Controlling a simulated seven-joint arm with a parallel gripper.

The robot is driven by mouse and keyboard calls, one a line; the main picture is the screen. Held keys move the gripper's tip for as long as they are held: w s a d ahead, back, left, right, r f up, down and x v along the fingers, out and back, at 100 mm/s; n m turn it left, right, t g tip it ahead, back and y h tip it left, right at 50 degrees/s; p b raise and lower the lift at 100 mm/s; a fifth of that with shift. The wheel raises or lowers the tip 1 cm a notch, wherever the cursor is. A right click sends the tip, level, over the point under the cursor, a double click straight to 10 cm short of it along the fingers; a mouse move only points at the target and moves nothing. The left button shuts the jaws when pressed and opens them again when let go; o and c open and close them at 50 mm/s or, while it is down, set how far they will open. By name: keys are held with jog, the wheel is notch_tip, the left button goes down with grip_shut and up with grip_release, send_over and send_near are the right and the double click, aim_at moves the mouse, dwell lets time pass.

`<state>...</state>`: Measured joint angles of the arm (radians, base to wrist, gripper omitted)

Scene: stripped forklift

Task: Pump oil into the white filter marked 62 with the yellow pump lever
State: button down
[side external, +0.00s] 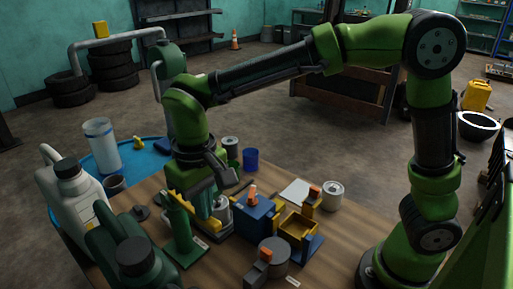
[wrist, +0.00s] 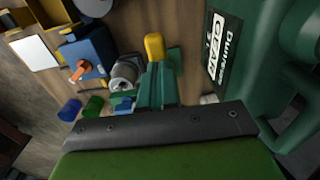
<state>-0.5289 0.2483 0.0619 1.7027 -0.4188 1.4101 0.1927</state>
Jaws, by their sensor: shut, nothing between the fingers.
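A green pump stand (side external: 180,232) stands on the wooden table, with a long yellow lever (side external: 185,203) at its top. A yellow rounded end (wrist: 155,46), likely the lever's, shows in the wrist view. A white-grey filter (side external: 222,213) stands right beside the pump; it also shows in the wrist view (wrist: 127,70). A second white filter (side external: 332,195) stands farther right. I cannot read 62 on either. My gripper (side external: 220,170) is shut and empty, above and close to the lever and nearer filter. Whether it touches the lever is unclear. Its fingertips are partly hidden.
A blue box (side external: 256,220) with an orange knob and a yellow tray (side external: 298,228) crowd the right of the pump. A green can (side external: 130,255) and a white jug (side external: 72,205) stand left. A blue cup (side external: 250,159) is behind.

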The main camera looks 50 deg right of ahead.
jog(key=shift+f, duration=1.15)
jog(key=shift+r, duration=3.95)
jog(key=shift+f, duration=3.95)
jog(key=shift+r, duration=3.95)
jog(key=shift+f, duration=0.1)
